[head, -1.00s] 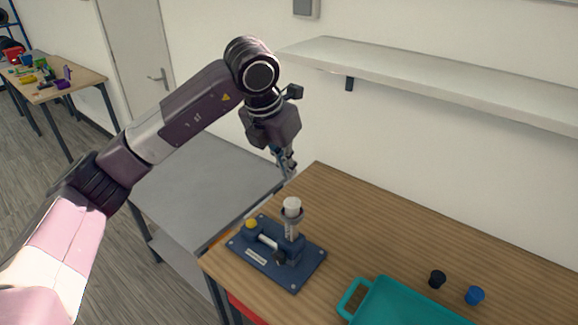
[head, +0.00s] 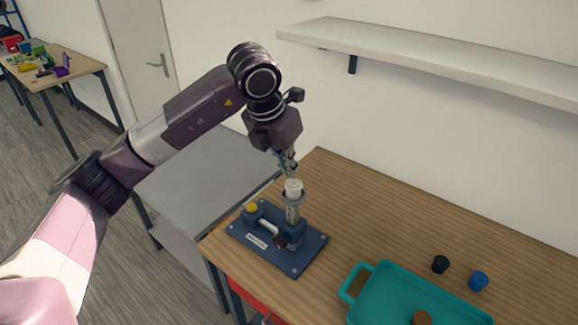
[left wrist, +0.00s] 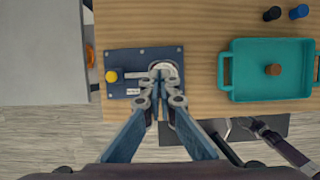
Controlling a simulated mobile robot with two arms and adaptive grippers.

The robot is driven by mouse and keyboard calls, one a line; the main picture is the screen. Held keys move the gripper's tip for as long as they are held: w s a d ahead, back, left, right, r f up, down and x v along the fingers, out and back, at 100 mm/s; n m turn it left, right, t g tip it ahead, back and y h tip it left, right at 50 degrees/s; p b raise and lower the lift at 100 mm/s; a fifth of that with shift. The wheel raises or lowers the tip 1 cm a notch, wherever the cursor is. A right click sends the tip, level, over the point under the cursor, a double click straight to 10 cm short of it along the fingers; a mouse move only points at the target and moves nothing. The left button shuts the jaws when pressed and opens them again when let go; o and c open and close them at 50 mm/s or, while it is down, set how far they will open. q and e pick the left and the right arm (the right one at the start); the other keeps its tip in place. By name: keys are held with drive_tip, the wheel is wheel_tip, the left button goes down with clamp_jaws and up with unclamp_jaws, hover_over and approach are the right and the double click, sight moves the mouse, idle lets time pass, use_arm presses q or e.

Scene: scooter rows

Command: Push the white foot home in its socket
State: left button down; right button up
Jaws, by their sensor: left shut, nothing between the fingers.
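The white foot (head: 293,187) stands upright in the grey ring-topped socket (head: 292,212) of a blue fixture (head: 276,238) on the wooden table. Much of the foot shows above the rim. In the left wrist view my fingers partly cover the foot (left wrist: 166,68). My left gripper (head: 291,172) is shut and empty, pointing down just above the foot's top. I cannot tell whether the tips touch it. The shut fingertips also show in the left wrist view (left wrist: 161,76).
The fixture has a yellow knob (head: 251,207) and a pale bar. A teal tray (head: 358,272) holding a brown piece (head: 422,317) stands to the right. A grey side table (head: 200,175) adjoins the left.

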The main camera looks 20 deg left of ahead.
sight(291, 183)
use_arm(q)
drive_tip(key=shift+s+f+b, duration=0.1)
drive_tip(key=shift+f+b, duration=1.3)
drive_tip(key=shift+f, duration=0.2)
drive_tip(key=shift+r, duration=0.1)
drive_tip(key=shift+r+p, duration=0.65)
drive_tip(key=shift+r, duration=0.25)
drive_tip(key=shift+r+p, duration=1.3)
drive_tip(key=shift+r, duration=1.3)
drive_tip(key=shift+f, duration=0.1)
